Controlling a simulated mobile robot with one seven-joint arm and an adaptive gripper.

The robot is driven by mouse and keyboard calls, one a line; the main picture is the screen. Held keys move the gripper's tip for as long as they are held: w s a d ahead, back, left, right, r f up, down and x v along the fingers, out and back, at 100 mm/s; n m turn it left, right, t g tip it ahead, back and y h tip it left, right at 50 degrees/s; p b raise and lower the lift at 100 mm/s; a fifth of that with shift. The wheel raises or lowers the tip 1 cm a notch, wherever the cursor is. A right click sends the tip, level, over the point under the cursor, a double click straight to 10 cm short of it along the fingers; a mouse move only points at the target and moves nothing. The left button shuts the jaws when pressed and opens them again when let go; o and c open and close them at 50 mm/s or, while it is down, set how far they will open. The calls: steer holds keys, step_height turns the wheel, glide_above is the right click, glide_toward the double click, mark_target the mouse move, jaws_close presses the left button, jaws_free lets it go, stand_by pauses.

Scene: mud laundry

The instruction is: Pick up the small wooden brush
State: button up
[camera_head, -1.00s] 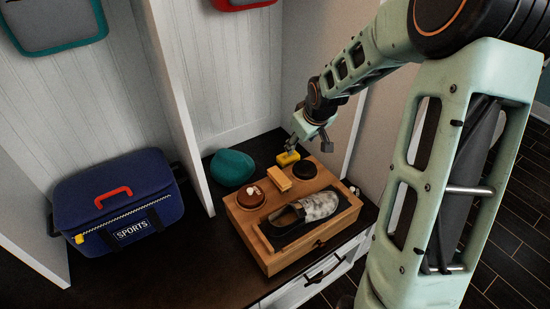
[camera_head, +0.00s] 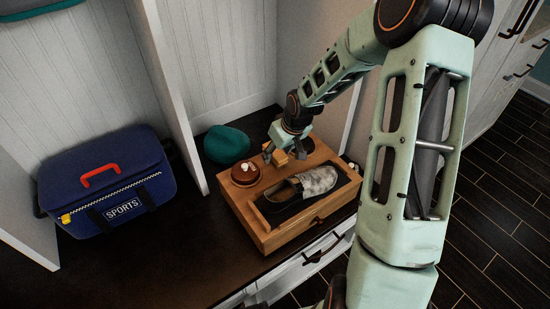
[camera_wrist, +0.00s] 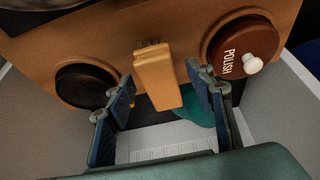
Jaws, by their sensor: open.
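The small wooden brush (camera_wrist: 157,80) is a light wooden block with dark bristles, standing on top of the wooden shoe-care box (camera_head: 262,238). In the head view the brush (camera_head: 279,159) is partly hidden by my gripper (camera_head: 284,157). In the wrist view my gripper (camera_wrist: 161,80) is open, with one finger on each side of the brush's near end. Gaps show between the brush and both fingers, so nothing is held. I cannot tell the exact height of the fingertips against it.
A round brown polish tin (camera_wrist: 238,50) with a white knob stands beside the brush, a dark round tin (camera_wrist: 86,84) on its other side. A grey shoe (camera_head: 316,180) lies on the box. A teal cap (camera_head: 227,143) and blue sports bag (camera_head: 105,190) are left. White partitions stand close behind.

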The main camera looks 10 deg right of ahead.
steer(key=shift+x, duration=1)
steer(key=shift+r, duration=0.15)
steer(key=c, duration=1.3)
steer(key=shift+r, duration=0.5)
step_height(320, 180, up, 2)
steer(key=shift+r+p, duration=0.25)
steer(key=shift+p, duration=0.45)
steer(key=s+r+p, duration=0.2)
steer(key=s+r, duration=0.1)
steer(key=s, duration=0.1)
steer(key=s+r+p, duration=0.2)
steer(key=s+r, duration=0.1)
steer(key=s, duration=0.2)
steer(key=s+r+p, duration=0.2)
steer(key=s+r, duration=0.1)
steer(key=s, duration=0.2)
steer(key=shift+d+r, duration=0.25)
steer(key=shift+d, duration=0.1)
